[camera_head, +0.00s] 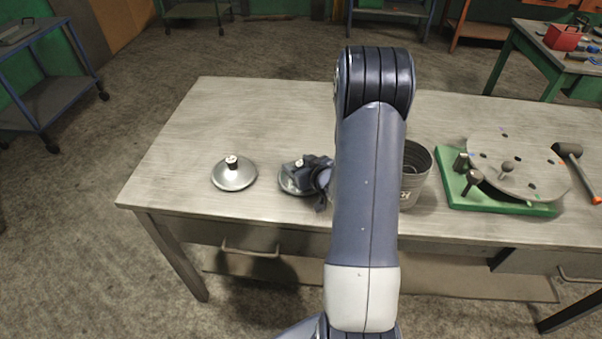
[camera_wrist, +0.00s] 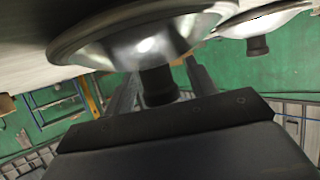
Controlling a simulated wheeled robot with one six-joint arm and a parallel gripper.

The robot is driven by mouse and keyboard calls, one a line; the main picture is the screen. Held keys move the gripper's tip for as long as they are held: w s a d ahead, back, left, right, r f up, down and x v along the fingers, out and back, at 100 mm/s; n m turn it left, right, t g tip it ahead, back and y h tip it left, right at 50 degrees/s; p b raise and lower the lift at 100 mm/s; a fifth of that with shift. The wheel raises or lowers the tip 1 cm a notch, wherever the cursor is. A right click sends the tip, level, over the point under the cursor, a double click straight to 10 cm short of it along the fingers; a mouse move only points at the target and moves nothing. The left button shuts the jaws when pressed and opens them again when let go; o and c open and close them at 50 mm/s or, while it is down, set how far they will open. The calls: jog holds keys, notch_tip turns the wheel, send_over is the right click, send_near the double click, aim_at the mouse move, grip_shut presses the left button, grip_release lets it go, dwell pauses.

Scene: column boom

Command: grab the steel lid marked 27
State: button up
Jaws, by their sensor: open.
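Two round steel lids with dark knobs lie on the table. One lid (camera_head: 234,178) is at the left, clear of my gripper. The other lid (camera_head: 287,187) is just right of it, partly hidden under my gripper (camera_head: 308,172). The knob tops carry pale labels, too small to read, so I cannot tell which is 27. In the wrist view, which looks upside down, the near lid (camera_wrist: 100,45) fills the top, and its dark knob (camera_wrist: 158,88) stands between the two fingers of my open gripper (camera_wrist: 162,80). The left lid (camera_wrist: 262,24) shows beyond it at the right.
A ribbed grey metal bucket (camera_head: 418,172) stands right of my arm, partly hidden by it. The table's left and back parts (camera_head: 260,110) are bare.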

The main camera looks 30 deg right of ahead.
jog(key=shift+w+f, duration=0.1)
jog(key=shift+w, duration=0.1)
jog(key=shift+c, duration=0.3)
grip_shut()
